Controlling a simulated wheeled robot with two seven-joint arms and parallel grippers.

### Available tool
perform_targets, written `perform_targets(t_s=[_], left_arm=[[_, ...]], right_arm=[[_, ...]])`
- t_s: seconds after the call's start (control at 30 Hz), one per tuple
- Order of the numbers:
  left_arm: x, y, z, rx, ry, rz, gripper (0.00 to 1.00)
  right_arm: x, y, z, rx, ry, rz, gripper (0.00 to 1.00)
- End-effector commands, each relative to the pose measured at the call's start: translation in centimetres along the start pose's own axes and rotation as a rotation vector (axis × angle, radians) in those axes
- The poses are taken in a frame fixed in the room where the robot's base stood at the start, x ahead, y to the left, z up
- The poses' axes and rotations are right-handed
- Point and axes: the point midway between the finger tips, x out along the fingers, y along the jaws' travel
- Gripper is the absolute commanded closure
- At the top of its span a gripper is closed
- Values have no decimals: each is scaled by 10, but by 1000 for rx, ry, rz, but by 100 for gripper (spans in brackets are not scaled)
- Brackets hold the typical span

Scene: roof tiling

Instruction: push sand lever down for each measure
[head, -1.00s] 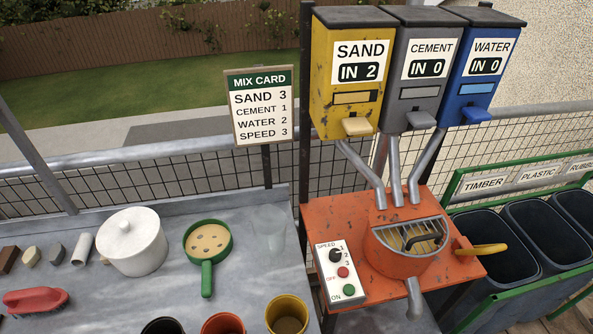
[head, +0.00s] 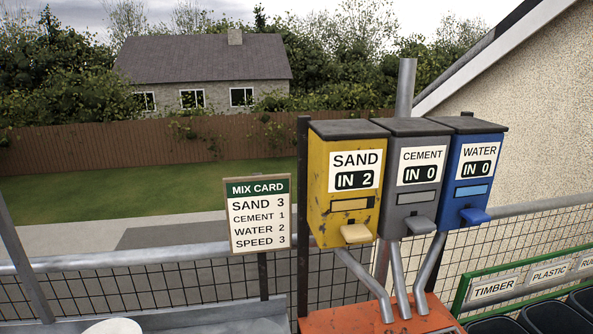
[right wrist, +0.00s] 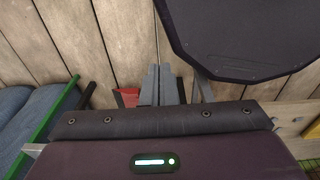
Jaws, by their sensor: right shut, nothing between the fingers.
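The yellow sand dispenser (head: 345,222) stands in the middle of the head view; its counter reads IN 2. Its pale sand lever (head: 356,234) sticks out at the bottom front. The grey cement dispenser (head: 411,210) and blue water dispenser (head: 472,205) beside it both read IN 0. The mix card (head: 259,216) lists sand 3, cement 1, water 2, speed 3. My right gripper (right wrist: 160,72) shows only in the right wrist view, with its fingers together and empty, above wooden boards and away from the lever. My left gripper is in neither current view.
Metal pipes run from the dispensers to the orange mixer stand (head: 375,319), mostly cut off below. A mesh fence with a rail (head: 140,259) runs behind. A green-framed bin rack (head: 466,290) is at the right. A dark panel (right wrist: 245,40) fills the wrist view's upper right.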

Motion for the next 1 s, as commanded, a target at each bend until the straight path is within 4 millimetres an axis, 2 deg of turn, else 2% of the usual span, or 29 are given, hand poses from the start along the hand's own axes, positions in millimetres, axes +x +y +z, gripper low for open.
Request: perform_targets(t_s=[0.07,0.17,0.27,0.37,0.47,0.57,0.7,0.9,1.0], left_arm=[[0,0,0,0,0,0,64],[-2,0,0,0,0,0,64],[-6,0,-1,0,0,0,64],[-11,0,-1,0,0,0,64],[-15,0,-2,0,0,0,64],[-19,0,-2,0,0,0,64],[-25,0,-3,0,1,0,64],[-33,-1,-3,0,1,0,64],[-37,-1,-4,0,1,0,64]], right_arm=[[-1,0,-4,1,3,0,100],[-7,0,-22,5,18,-2,100],[-20,0,-59,12,45,-6,100],[-44,0,-108,21,80,-11,100],[-76,1,-157,28,114,-16,100],[-115,3,-203,34,151,-18,100],[-178,7,-257,41,202,-18,100],[-280,14,-312,44,271,-10,100],[-328,17,-328,46,301,-4,100]])
